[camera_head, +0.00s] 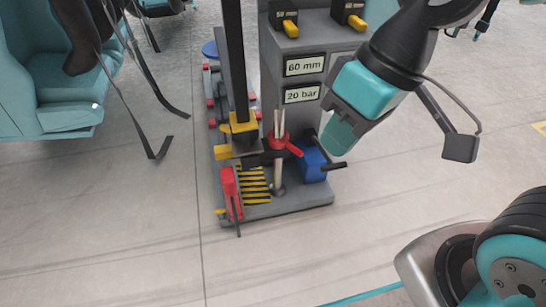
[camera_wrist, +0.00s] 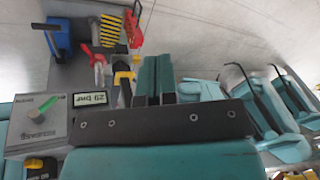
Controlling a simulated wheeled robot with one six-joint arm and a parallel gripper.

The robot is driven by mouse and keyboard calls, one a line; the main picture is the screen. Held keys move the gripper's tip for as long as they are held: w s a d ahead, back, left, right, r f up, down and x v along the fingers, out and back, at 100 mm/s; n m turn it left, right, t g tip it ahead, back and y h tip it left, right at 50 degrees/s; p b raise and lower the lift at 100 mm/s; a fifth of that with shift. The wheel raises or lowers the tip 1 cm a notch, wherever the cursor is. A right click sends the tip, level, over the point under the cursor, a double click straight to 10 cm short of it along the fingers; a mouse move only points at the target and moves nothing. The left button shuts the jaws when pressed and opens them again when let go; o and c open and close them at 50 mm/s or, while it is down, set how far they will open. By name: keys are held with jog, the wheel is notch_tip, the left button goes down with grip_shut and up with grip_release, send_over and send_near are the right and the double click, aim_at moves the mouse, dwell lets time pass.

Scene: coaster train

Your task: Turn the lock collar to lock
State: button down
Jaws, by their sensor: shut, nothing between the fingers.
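A red collar-like part with a side handle (camera_head: 280,142) sits around a pale upright rod on the grey machine; I take it to be the lock collar. It also shows in the wrist view (camera_wrist: 98,58), upper left of my fingers. Whether it is locked, I cannot tell. My gripper (camera_head: 337,142) hangs to the right of it in the head view, pointing down and apart from it. In the wrist view its two teal fingers (camera_wrist: 155,78) are together, with nothing between them.
A black column with a yellow foot (camera_head: 240,125) stands left of the collar. A blue block (camera_head: 312,165) is to its right. A striped plate (camera_head: 254,185) and red lever unit (camera_head: 231,192) are in front. A control box with green knob (camera_wrist: 40,118) and teal seats (camera_wrist: 265,110) flank my gripper.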

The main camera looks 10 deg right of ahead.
aim_at(286, 144)
jog(key=w+a+f+m+t+h+b, duration=0.1)
jog(key=w+f+t+h, duration=0.2)
jog(key=w+f, duration=0.9)
jog(key=w+f+t+h, duration=0.35)
jog(key=w+f, duration=0.55)
jog(key=f, duration=0.7)
jog(key=w+d+f+b, duration=0.5)
jog(key=w+f, duration=0.2)
jog(key=shift+w+f, duration=0.3)
jog(key=shift+d, duration=0.15)
